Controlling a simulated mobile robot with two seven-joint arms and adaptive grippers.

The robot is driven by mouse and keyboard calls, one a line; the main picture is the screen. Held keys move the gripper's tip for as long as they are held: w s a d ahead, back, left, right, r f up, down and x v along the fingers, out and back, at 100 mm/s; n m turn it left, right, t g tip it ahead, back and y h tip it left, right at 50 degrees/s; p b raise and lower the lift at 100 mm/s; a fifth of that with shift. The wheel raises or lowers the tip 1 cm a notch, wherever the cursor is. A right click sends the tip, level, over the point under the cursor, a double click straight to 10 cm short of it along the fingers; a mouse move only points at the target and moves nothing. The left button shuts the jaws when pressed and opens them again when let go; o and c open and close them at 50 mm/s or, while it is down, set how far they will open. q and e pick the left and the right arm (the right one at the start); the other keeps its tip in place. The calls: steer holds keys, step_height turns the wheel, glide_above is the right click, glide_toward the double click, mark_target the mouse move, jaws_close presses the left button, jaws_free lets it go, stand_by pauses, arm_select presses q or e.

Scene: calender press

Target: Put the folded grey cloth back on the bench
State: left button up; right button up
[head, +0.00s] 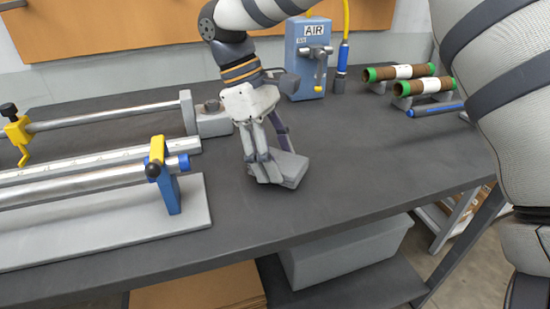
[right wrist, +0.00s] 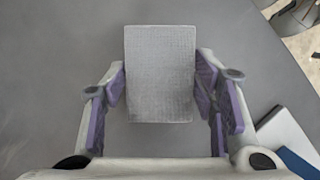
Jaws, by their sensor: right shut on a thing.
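The folded grey cloth (head: 292,168) is a small flat block low over the middle of the dark bench (head: 375,165). My right gripper (head: 278,166) points down and is shut on it. In the right wrist view the cloth (right wrist: 160,75) shows as a light grey woven rectangle between the two purple finger pads, with my gripper (right wrist: 160,95) holding its two sides. The cloth is on the bench or just above it; I cannot tell which. My left gripper is not in view.
A roller press with metal bars (head: 85,170) and a grey base stands at the left. A blue AIR unit (head: 307,62), green-ended rolls (head: 400,72) and a blue pen-like tool (head: 436,109) are at the back. A grey bin (head: 345,250) sits below. The bench right of the cloth is clear.

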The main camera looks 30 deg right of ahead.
steer(key=shift+f, duration=0.4)
steer(key=shift+f, duration=0.35)
steer(key=o, duration=1)
steer(key=shift+f, duration=0.15)
steer(key=shift+o, duration=0.2)
steer(key=shift+r, duration=0.4)
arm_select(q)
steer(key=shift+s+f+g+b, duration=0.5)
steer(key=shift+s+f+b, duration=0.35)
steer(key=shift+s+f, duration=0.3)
arm_select(e)
steer(key=v, duration=1.2)
steer(key=shift+r, duration=0.2)
